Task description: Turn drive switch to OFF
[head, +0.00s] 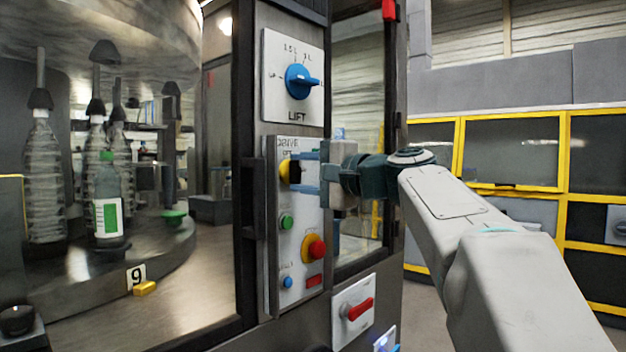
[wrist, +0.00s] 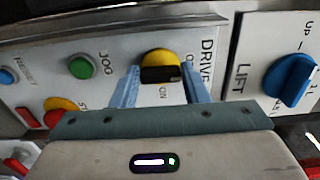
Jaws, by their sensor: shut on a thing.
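The drive switch is a yellow knob (head: 284,171) with a black grip bar, near the top of the control panel under the word DRIVE. In the wrist view, the drive switch (wrist: 160,62) lies between my two blue fingers, and ON is printed beside it. My gripper (head: 298,173) reaches in from the right and is shut on the switch; its fingertips also show in the wrist view (wrist: 161,84). The fingers partly hide the knob in the head view. I cannot tell which setting the switch points to.
The blue LIFT knob (head: 300,81) is above. Below are the green JOG button (head: 287,221), a red stop button on yellow (head: 314,248), a small blue button (head: 287,282) and a red-handled switch (head: 357,308). Bottles (head: 107,195) stand in the machine at left.

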